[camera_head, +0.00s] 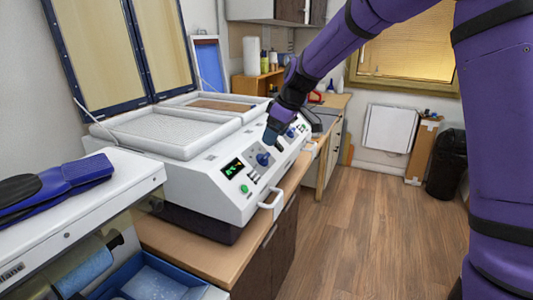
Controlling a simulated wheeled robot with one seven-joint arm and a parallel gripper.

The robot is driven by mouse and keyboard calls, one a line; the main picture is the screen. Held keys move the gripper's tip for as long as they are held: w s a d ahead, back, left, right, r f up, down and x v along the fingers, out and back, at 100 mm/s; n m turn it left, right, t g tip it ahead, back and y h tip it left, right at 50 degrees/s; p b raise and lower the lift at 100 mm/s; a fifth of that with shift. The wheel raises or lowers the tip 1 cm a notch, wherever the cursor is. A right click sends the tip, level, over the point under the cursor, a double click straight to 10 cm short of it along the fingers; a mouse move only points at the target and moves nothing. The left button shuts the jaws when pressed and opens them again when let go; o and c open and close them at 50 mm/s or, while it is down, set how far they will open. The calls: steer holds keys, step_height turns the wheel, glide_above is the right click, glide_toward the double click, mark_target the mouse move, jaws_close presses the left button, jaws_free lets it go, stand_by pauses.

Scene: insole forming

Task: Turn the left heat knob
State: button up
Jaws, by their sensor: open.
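The white forming machine (205,185) stands on the wooden counter with its two-part lid raised. The left heat knob (263,159) is blue and sits on the sloped front panel, right of the green display (232,168). A second blue knob (291,132) is farther right along the panel. My gripper (269,142) is open and points down at the panel from the purple arm. In the picture it lies just above and right of the left knob. I see a small gap between them, but depth is hard to judge. Its fingers are small and dark here.
A green button (244,188) and a white front handle (271,200) are near the left knob. Blue insoles (75,178) lie on a white unit at the left. A black bin (447,165) stands at the right. The wooden floor before the counter is clear.

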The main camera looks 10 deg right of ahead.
mark_target(266, 154)
steer(key=x, duration=0.7)
steer(key=shift+w+a+f, duration=0.1)
steer(key=shift+f, duration=0.1)
steer(key=c, duration=0.9)
